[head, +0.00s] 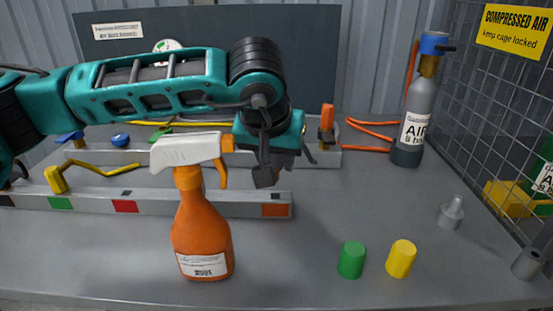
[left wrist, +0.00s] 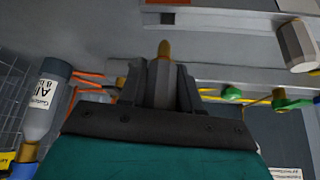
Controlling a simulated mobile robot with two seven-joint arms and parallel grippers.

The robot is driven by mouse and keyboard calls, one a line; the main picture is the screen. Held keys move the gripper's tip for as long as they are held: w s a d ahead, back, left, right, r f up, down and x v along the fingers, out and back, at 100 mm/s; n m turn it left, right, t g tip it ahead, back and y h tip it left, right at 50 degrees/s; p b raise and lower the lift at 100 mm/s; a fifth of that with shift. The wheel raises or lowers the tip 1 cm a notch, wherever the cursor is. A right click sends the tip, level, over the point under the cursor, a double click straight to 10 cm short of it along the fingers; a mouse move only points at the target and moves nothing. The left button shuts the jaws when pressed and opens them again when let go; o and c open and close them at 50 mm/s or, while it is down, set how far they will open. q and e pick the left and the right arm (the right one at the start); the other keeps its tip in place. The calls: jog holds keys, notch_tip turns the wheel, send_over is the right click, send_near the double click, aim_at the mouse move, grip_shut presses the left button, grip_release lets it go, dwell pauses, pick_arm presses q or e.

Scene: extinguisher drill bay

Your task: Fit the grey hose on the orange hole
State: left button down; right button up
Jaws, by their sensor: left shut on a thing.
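My left gripper (head: 265,176) points down above the right end of the front rail (head: 200,205). In the left wrist view its two fingers (left wrist: 162,82) are shut on a grey hose end (left wrist: 162,92) with a brass tip (left wrist: 164,49) sticking out past them. In the head view the gripper mostly hides this piece. The orange mark (head: 275,211) is on the rail's front face at its right end, with a dark hole (head: 276,196) on top. The gripper is above and slightly left of that hole; I cannot tell the exact gap. My right gripper is not in view.
An orange spray bottle (head: 202,235) stands before the rail, left of the gripper. A yellow hose end (head: 56,180) is at the rail's left. Green (head: 352,260) and yellow (head: 401,259) caps stand front right. An air bottle (head: 410,125) stands back right, near the cage mesh (head: 500,120).

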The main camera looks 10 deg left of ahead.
pick_arm(q)
jog(key=shift+r, duration=0.35)
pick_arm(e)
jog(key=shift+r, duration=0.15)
pick_arm(q)
jog(key=shift+f+n+y+b, duration=0.3)
jog(key=shift+f+n+b, duration=0.15)
jog(key=shift+f, duration=0.2)
jog(key=shift+f+n+g+y, duration=0.3)
jog(key=shift+f+n, duration=0.1)
jog(key=shift+n, duration=0.25)
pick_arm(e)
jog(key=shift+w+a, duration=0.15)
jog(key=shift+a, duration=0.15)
pick_arm(q)
jog(key=shift+f+b, duration=0.3)
jog(key=shift+b, duration=0.3)
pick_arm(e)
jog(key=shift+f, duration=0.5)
pick_arm(q)
jog(key=shift+f, duration=0.2)
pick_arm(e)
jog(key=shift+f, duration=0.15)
